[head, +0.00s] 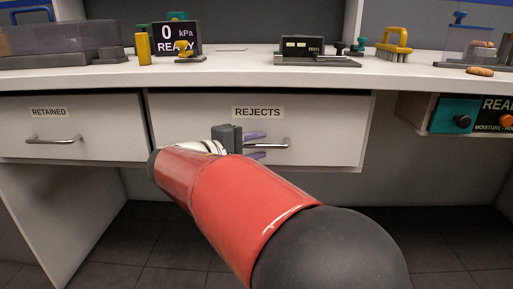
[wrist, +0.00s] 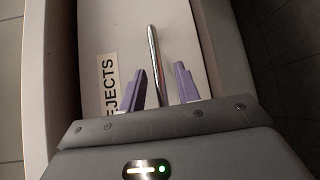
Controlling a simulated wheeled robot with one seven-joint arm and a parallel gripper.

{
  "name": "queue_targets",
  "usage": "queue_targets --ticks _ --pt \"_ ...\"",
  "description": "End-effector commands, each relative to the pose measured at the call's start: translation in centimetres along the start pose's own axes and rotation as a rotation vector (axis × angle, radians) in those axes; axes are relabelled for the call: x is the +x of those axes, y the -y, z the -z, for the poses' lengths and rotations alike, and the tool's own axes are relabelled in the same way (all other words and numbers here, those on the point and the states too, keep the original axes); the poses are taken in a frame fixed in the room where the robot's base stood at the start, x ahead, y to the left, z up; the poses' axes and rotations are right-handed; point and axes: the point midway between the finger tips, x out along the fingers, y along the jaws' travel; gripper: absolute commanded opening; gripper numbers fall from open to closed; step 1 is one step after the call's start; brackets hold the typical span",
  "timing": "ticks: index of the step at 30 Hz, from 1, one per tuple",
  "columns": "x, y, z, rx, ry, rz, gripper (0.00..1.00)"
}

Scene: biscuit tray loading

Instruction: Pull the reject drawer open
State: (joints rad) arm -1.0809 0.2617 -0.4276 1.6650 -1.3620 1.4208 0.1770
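The drawer labelled REJECTS (head: 330,115) is under the counter in the head view, and its front looks flush with the cabinet. Its metal bar handle (head: 286,143) runs level across the front, partly hidden behind my gripper. My gripper (head: 256,145) is at the handle, with one purple finger above the bar and one below. In the wrist view the two purple fingers (wrist: 160,88) are apart, with the handle (wrist: 154,60) between them and a gap visible on each side. The REJECTS label (wrist: 107,85) lies left of the fingers there.
The drawer labelled RETAINED (head: 90,130) is to the left. The counter (head: 230,76) above carries a READY display (head: 178,38), a gauge (head: 310,50), a yellow brush (head: 394,46) and other items. A teal control box (head: 456,115) hangs at the right. The floor below is clear.

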Motion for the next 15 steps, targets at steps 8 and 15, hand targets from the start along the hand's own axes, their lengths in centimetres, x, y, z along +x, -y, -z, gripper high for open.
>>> queue_targets --ticks 8,15 --pt "0.41 0.01 0.0 -0.001 -0.001 0.0 0.32" --pt "0.39 0.02 0.0 0.0 -0.001 0.001 0.06"
